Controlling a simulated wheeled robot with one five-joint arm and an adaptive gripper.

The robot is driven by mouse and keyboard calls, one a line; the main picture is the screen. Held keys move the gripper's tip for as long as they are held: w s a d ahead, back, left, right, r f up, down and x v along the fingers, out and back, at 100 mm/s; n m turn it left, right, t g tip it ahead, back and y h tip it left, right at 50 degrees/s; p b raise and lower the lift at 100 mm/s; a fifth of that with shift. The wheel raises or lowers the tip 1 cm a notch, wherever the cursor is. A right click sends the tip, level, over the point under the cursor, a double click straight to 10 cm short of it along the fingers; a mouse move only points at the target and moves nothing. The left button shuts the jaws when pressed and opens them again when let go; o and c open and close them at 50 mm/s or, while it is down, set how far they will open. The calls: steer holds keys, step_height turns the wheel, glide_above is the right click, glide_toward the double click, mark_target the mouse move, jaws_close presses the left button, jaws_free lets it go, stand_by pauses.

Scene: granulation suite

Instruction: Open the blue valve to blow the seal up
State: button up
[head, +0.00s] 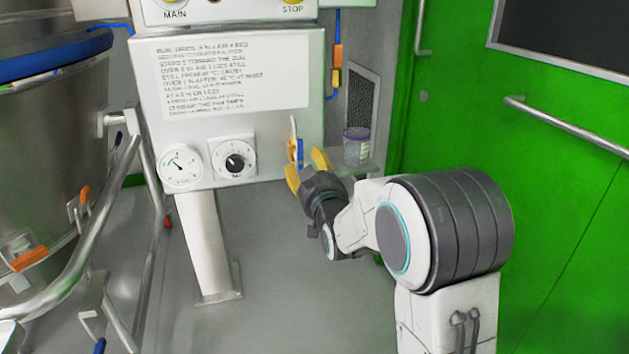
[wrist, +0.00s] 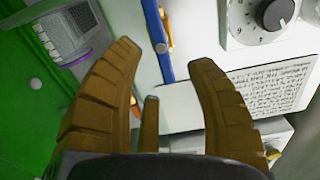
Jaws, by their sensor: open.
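The blue valve (head: 299,152) is on the right side of the white control panel (head: 235,75), with a yellowish part beside its blue lever. In the wrist view the blue lever (wrist: 158,42) runs upward from between my fingertips, with a small pale pivot on it. My gripper (head: 306,167) is open, its yellow fingers just in front of and below the valve. In the wrist view my gripper (wrist: 164,58) has one finger on each side of the lever's near end. I cannot tell whether either finger touches it. The valve's far side is hidden.
A clear purple-lidded jar (head: 356,146) stands on a small shelf close right of my gripper. The panel carries a gauge (head: 181,165) and a black dial (head: 235,162). A green door (head: 530,150) is at right; a steel vessel (head: 45,170) is at left.

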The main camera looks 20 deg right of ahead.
steer(key=s, duration=0.6)
steer(key=shift+r, duration=0.1)
stand_by(0.3)
steer(key=s+r+g+p, duration=1.4)
steer(key=s+r+p, duration=1.6)
steer(key=p, duration=1.2)
steer(key=s, duration=0.2)
steer(key=shift+s+a+r+g, duration=0.15)
steer(key=shift+s+r+g, duration=0.05)
steer(key=shift+s+g, duration=0.1)
